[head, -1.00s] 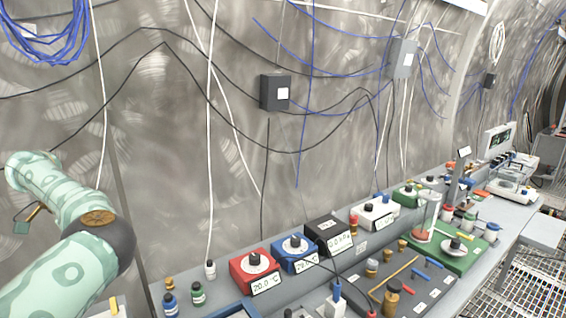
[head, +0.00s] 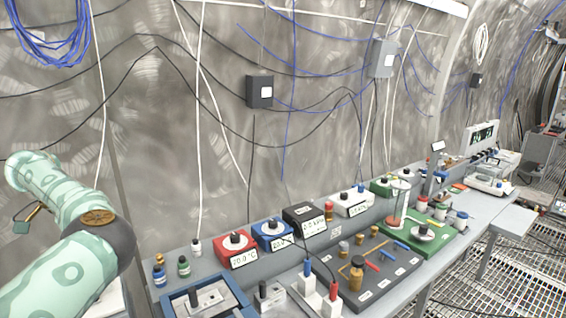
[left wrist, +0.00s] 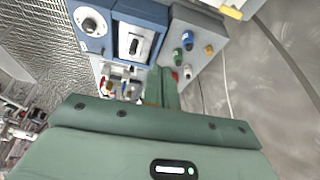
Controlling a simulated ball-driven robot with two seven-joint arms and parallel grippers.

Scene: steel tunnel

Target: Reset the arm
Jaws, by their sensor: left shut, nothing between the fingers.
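My left arm (head: 60,200), pale green with a dark joint, reaches in from the lower left in the head view, bent in front of the wall. My left gripper (left wrist: 160,88) shows in the left wrist view as green fingers, shut and empty, held above the bench. Its fingertips hide part of the bench. My right arm and gripper are in neither view.
A blue-framed unit (head: 165,298) stands in front. Cables hang on the wall. Grating floor (head: 500,275) lies at right.

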